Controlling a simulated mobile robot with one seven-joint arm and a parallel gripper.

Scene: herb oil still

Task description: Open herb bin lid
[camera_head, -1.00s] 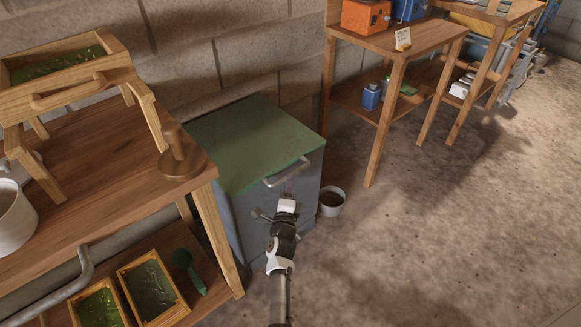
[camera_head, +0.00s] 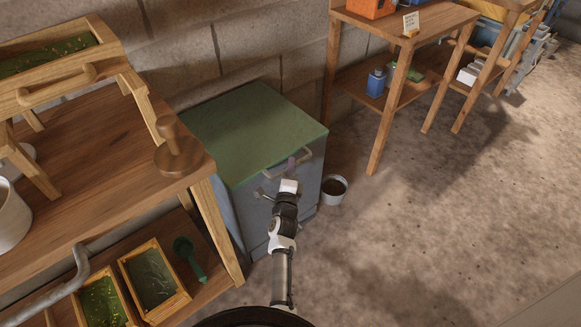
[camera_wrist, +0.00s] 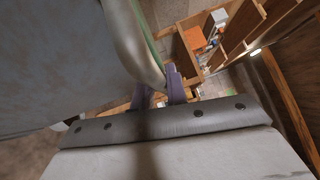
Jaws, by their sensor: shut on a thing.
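The herb bin (camera_head: 290,210) is a grey-blue box with a flat green lid (camera_head: 250,130), which lies closed on it. A pale grey bar handle (camera_head: 268,174) sits on the lid's front edge. My gripper (camera_head: 292,163) is at this handle, in front of the bin, with its fingers shut on the bar. In the wrist view, my gripper's purple fingers (camera_wrist: 160,90) are on either side of the curved handle (camera_wrist: 128,35). The exact contact is partly hidden by the handle itself.
A wooden workbench (camera_head: 90,170) stands close on the bin's left, with herb trays (camera_head: 155,275) on its lower shelf. A small bucket (camera_head: 334,190) stands on the floor at the bin's right. A wooden shelf table (camera_head: 400,45) is further back. The floor at right is clear.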

